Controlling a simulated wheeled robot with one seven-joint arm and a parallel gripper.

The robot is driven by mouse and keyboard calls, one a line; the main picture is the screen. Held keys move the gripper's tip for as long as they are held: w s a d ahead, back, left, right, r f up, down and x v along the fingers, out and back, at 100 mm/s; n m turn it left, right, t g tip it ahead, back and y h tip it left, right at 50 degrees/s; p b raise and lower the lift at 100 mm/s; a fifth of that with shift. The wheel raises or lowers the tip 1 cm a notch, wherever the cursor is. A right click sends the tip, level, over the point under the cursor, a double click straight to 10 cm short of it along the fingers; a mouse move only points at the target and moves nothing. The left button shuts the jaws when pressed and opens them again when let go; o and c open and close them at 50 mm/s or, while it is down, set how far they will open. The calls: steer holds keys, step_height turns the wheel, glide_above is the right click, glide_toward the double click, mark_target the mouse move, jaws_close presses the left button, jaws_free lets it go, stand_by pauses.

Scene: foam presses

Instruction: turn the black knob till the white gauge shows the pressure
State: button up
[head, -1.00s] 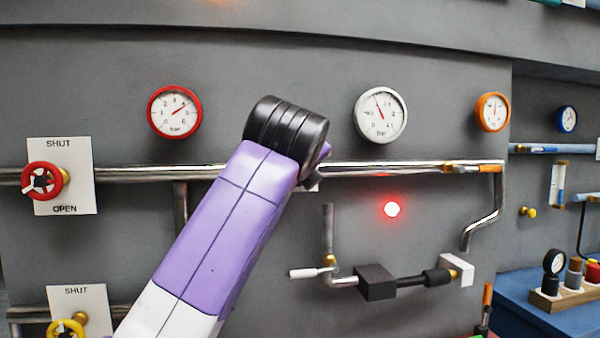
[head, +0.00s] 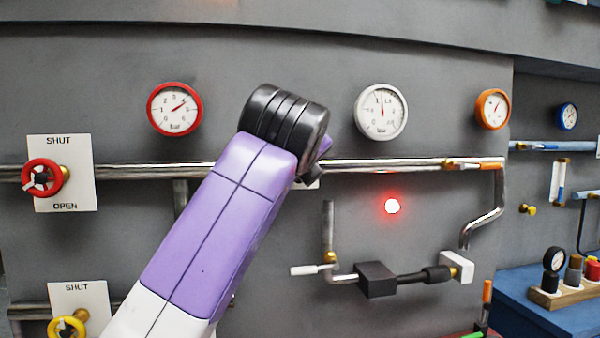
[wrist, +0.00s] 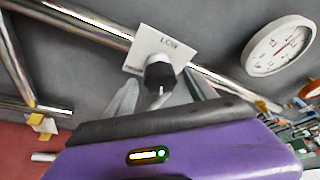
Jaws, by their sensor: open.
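The black knob (wrist: 159,75) sits on a white plate (wrist: 150,48) lettered LOW in the wrist view. A pale pointer line shows on the knob's front. My gripper (wrist: 160,84) is open, with one grey finger on each side of the knob; I cannot tell whether they touch it. The white gauge (head: 381,112) is on the wall right of my arm in the head view, its needle almost straight up. It also shows at the upper right of the wrist view (wrist: 280,46). In the head view my arm hides the knob and fingers.
A steel pipe (head: 400,167) runs along the wall behind my arm. Red (head: 175,109) and orange (head: 493,109) gauges flank the white one. A red valve wheel (head: 42,178) is at left. A red lamp (head: 392,206) glows above a crank with a black block (head: 376,279).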

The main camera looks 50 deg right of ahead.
steer(key=v, duration=0.6)
steer(key=shift+f, duration=0.1)
stand_by(0.3)
